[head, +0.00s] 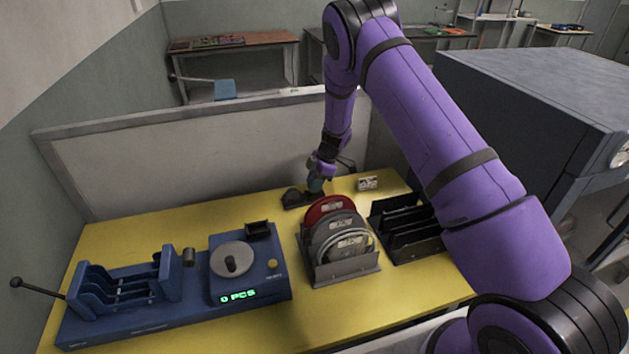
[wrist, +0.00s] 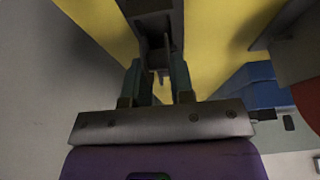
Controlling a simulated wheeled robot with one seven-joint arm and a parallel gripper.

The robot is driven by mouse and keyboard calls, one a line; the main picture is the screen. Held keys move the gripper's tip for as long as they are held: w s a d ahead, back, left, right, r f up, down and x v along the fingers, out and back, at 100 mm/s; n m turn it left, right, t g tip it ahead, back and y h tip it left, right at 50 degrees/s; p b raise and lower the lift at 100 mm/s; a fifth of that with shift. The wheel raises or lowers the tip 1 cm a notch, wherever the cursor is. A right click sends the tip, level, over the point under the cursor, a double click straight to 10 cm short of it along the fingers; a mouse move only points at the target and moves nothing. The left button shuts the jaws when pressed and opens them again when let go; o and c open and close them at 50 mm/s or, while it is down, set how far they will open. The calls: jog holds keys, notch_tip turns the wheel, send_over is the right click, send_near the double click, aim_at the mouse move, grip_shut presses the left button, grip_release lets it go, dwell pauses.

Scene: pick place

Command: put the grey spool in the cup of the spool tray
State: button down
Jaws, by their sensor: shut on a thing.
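My gripper (head: 315,188) is at the back of the yellow table, over the right end of a small dark tray (head: 293,201), which appears to be the spool tray. It has a rounded dark part at its left end. In the wrist view, my teal fingers (wrist: 158,83) are shut on a small dark grey thing, apparently the grey spool (wrist: 163,74), mostly hidden between them. The dark tray (wrist: 148,12) extends away just beyond the fingertips. I cannot tell whether the spool touches the tray, and the cup is not clear.
A grey rack (head: 345,272) with red and grey reels stands just in front of my gripper. A black slotted rack (head: 405,240) is to its right. A blue counting device (head: 250,285) fills the left front. A low partition (head: 200,155) stands behind; the table's back left is clear.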

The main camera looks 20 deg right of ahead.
jog(key=shift+f, duration=0.7)
dwell(0.3)
jog(key=c, duration=0.6)
grip_release()
jog(key=shift+r, duration=0.15)
jog(key=shift+r, duration=3.9)
